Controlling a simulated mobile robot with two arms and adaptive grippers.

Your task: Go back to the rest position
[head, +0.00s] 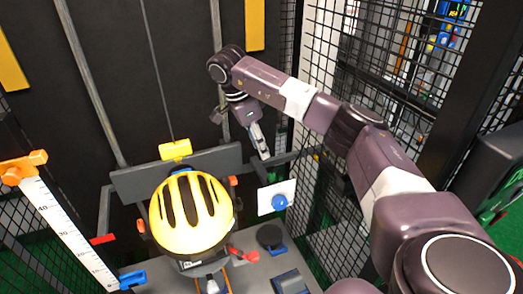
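My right arm reaches in from the lower right of the head view and bends down at its wrist. My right gripper (257,138) hangs in front of the dark back wall, above and to the right of a yellow helmet (190,213). It is apart from the helmet, and I see nothing held in it. I cannot tell how far its fingers are spread.
The helmet sits on the tower's carriage below a yellow block (175,150). A white ruler (62,225) with an orange top stands left. A white plate with a blue knob (279,201) is right of the helmet. Black mesh fencing (320,45) closes the right side.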

